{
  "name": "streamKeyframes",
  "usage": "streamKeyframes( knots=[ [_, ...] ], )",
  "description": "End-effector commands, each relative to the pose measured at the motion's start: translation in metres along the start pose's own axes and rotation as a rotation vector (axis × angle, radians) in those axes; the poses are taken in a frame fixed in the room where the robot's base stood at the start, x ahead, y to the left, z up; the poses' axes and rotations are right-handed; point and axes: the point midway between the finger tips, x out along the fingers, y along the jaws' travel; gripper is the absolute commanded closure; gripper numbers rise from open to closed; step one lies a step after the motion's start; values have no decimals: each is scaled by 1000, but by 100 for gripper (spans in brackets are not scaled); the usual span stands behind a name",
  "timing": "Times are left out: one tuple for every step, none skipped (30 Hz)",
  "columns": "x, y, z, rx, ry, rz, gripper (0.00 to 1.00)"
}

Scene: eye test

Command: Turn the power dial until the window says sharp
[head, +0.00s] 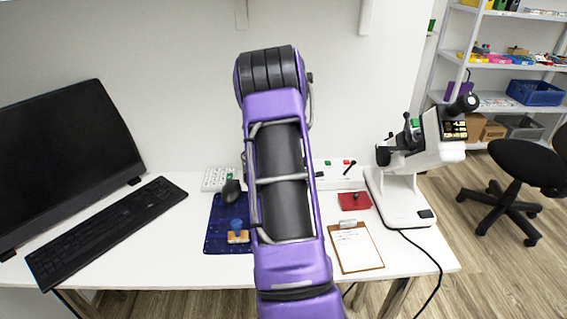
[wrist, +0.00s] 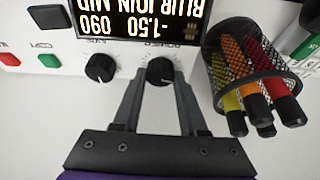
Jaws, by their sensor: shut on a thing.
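The power dial (wrist: 160,70) is a black knob on a white panel in the wrist view, with upside-down lettering beside it. My gripper (wrist: 160,78) has a finger on each side of this dial and is shut on it. The window (wrist: 140,18) is a dark display at the top edge, partly cut off. Its upside-down light text includes a word like "BLUR" and the figures "-1.50 090"; the rest is hard to read. A second black dial (wrist: 99,68) sits to the left, apart from my fingers. In the head view my arm hides the gripper, the dials and the window.
A mesh cup (wrist: 240,65) of markers stands close right of the gripper. Red (wrist: 9,59) and green (wrist: 48,60) buttons are at left. In the head view, a monitor (head: 65,165), keyboard (head: 105,230), clipboard (head: 355,248) and white instrument (head: 400,195) stand on the table.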

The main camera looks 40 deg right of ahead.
Motion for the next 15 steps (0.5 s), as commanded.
streamKeyframes(
  knots=[
    [2,1,1,-15,-1,-7,100],
    [1,1,1,-24,-1,-11,100],
    [1,1,1,-35,-1,-16,100],
    [1,1,1,-42,-2,-18,100],
    [1,1,1,-48,-2,-21,100],
    [1,1,1,-56,-2,-23,100],
    [1,0,1,-60,-2,-25,100],
    [1,0,1,-63,-3,-27,100],
    [0,0,1,-66,-3,-28,100],
    [0,0,1,-68,-3,-29,100],
    [0,0,1,-69,-3,-30,100],
    [0,0,1,-70,-3,-30,100],
    [0,0,1,-71,-3,-30,100],
    [0,0,1,-71,-3,-30,100],
    [0,0,1,-71,-3,-30,100]
  ],
)
